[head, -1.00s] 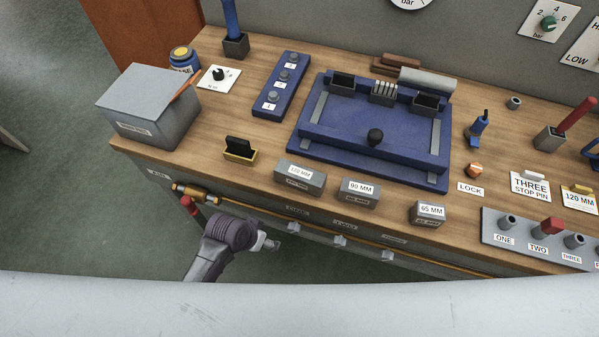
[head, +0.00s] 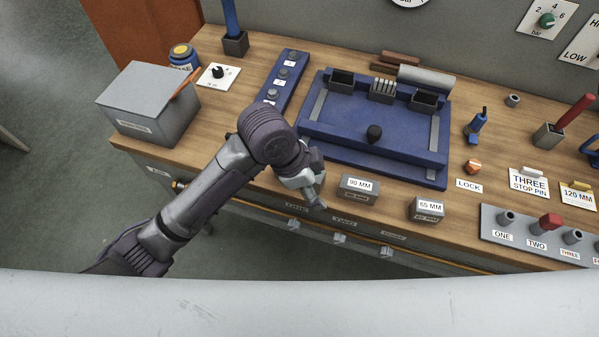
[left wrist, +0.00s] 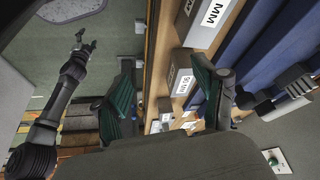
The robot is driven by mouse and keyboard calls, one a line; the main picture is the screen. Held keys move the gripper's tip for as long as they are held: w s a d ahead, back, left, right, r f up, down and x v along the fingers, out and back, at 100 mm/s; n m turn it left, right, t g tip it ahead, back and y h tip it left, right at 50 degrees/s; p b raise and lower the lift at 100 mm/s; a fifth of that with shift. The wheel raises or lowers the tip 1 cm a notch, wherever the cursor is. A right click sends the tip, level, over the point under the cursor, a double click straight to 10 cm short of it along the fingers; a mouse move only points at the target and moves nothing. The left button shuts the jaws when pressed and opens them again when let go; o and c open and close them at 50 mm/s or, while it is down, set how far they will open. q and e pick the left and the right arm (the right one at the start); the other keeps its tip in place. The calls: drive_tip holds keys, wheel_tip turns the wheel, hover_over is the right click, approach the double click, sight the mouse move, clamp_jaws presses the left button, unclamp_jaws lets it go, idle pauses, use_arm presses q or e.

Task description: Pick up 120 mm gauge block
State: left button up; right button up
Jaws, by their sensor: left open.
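The 120 mm gauge block is hidden behind my left arm in the head view. In the left wrist view, a grey block with a cut-off "MM" label (left wrist: 187,22) shows at the top edge; by its place beside the 90 mm block (left wrist: 181,81) it is the 120 mm one. My left gripper (head: 316,196) is over the bench's front edge, left of the 90 mm block (head: 358,190). Its two green-padded fingers (left wrist: 163,62) are apart, with nothing between them. My right gripper (left wrist: 87,43) shows small in the left wrist view; its jaws are unclear.
The 65 mm block (head: 426,208) stands further right. Behind is the blue fixture (head: 345,130) with a black knob (head: 374,133). A grey box (head: 150,105) stands at the left, and a grey pin rack (head: 515,238) at the front right.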

use_arm(q)
drive_tip(key=w+a+r+m+y, duration=0.3)
drive_tip(key=w+r+m+y, duration=0.25)
drive_tip(key=w, duration=0.25)
drive_tip(key=shift+g+h, duration=0.4)
drive_tip(key=shift+h, duration=0.05)
drive_tip(key=f, duration=0.4)
drive_tip(key=f+p, duration=0.1)
drive_tip(key=f, duration=0.3)
drive_tip(key=shift+s+a+f, duration=0.15)
drive_tip(key=shift+s, duration=0.05)
drive_tip(key=shift+f+p, duration=0.5)
drive_tip(key=shift+f, duration=0.1)
wheel_tip(320, 180, down, 4)
drive_tip(key=shift+w+f+p, duration=0.1)
drive_tip(key=shift+f+p, duration=0.05)
drive_tip(key=shift+p, duration=0.4)
clamp_jaws()
use_arm(e)
drive_tip(key=r, duration=0.3)
drive_tip(key=shift+s+d, duration=0.15)
drive_tip(key=shift+d, duration=0.2)
